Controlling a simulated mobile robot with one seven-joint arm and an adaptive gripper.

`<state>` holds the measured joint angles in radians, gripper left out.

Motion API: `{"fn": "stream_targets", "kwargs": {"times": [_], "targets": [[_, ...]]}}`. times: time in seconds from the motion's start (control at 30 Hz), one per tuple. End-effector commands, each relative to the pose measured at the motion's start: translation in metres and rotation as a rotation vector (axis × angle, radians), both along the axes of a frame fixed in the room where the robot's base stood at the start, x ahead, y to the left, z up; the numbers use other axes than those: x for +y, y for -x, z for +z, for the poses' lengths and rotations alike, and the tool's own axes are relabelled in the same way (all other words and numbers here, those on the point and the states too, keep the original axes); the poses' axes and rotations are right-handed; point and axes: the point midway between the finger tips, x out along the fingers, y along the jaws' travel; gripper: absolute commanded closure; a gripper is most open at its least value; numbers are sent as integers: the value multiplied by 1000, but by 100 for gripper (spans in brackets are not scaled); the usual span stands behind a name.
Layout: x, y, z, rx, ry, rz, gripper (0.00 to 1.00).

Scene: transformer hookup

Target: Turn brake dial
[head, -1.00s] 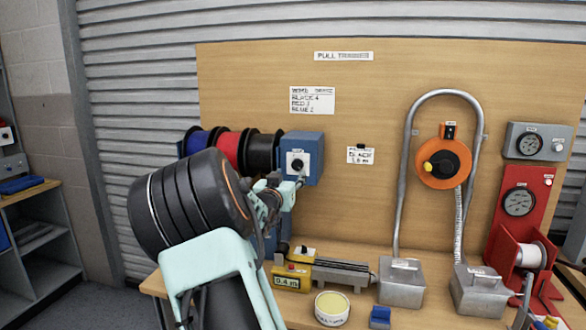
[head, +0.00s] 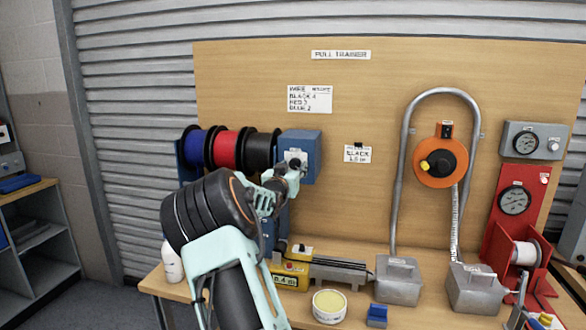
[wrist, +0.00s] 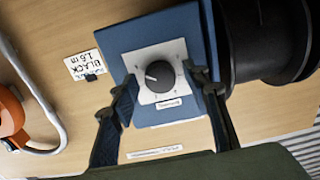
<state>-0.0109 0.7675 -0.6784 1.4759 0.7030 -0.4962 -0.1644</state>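The brake dial (wrist: 160,76) is a black round knob with a white pointer mark on a white scale plate. It sits on the face of a blue box (wrist: 196,28); the box also shows in the head view (head: 305,150), beside the wire spools. My gripper (wrist: 166,88) is open in the wrist view, one finger on each side of the dial, with gaps between fingers and knob. In the head view my gripper (head: 296,166) is at the front of the box and hides most of the dial. I cannot tell how far the fingertips are from the plate.
Blue (head: 194,143), red (head: 228,148) and black (head: 262,150) spools stand left of the box. A yellow measuring unit (head: 290,275), a round tub (head: 329,305) and metal boxes (head: 398,280) stand on the bench below.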

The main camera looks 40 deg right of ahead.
Motion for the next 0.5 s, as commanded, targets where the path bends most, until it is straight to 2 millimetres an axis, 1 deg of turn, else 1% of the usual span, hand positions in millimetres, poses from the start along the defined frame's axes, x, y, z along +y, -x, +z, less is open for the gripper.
{"fn": "stream_targets", "kwargs": {"times": [0.03,0.3,0.33,0.5], "targets": [[0,0,0,0,0,0,65],[0,0,0,0,0,0,94],[0,0,0,0,0,0,97],[0,0,0,7,6,0,97]]}}
